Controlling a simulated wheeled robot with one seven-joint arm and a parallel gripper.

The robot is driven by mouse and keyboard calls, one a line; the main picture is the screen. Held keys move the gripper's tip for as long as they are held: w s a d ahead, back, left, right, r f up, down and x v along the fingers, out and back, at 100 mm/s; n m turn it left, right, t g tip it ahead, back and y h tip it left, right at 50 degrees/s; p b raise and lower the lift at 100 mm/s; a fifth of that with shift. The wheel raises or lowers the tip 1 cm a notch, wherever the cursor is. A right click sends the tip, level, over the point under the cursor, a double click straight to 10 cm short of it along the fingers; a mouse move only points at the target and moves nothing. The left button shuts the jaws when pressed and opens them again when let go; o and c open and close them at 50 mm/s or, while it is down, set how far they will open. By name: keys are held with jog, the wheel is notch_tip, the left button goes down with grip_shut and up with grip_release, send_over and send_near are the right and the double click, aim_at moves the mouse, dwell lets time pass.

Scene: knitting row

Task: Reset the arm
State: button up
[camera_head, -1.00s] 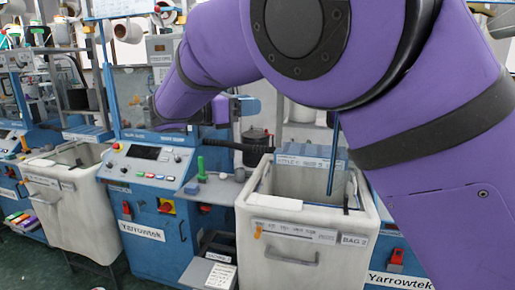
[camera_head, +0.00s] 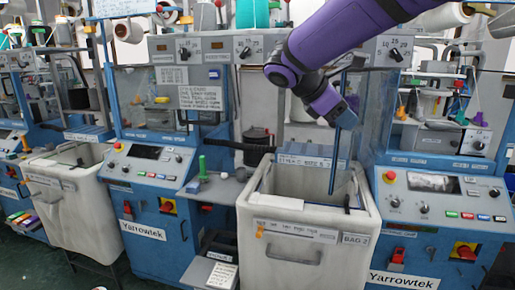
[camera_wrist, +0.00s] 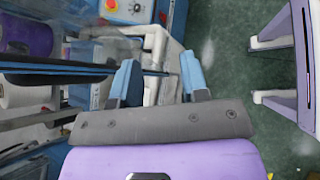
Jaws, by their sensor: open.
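My gripper (camera_head: 347,115) is at the end of my raised purple arm in the head view, right of centre. It appears above the back right part of the white bin labelled BAG 2 (camera_head: 290,252). In the wrist view my gripper (camera_wrist: 162,78) shows two blue fingers set well apart. Nothing is held between them; part of a pale bin (camera_wrist: 152,60) shows beyond the gap. Seen from the head, the fingertips are small and partly turned away.
A thin dark blue post (camera_head: 335,140) stands close to my gripper. Blue machines with control panels (camera_head: 450,200) flank the bin. Another white bin (camera_head: 65,205) stands at the left. A shelf with a green-handled item (camera_head: 202,167) lies left of the bin. Green floor (camera_wrist: 240,80) shows in the wrist view.

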jog(key=s+d+m+g+y, duration=0.1)
jog(key=s+d+m+y, duration=0.3)
jog(key=s+d, duration=0.3)
jog(key=s+d+f+m+t+y, duration=0.2)
jog(key=s+m, duration=0.4)
jog(key=s, duration=0.4)
jog(key=s+d+f+m+t+y, duration=0.1)
jog(key=s+f+m+y, duration=0.3)
jog(key=s, duration=0.6)
jog(key=d+m, duration=0.1)
jog(key=m, duration=0.1)
jog(key=shift+s+m+t, duration=0.4)
jog(key=shift+f, duration=0.1)
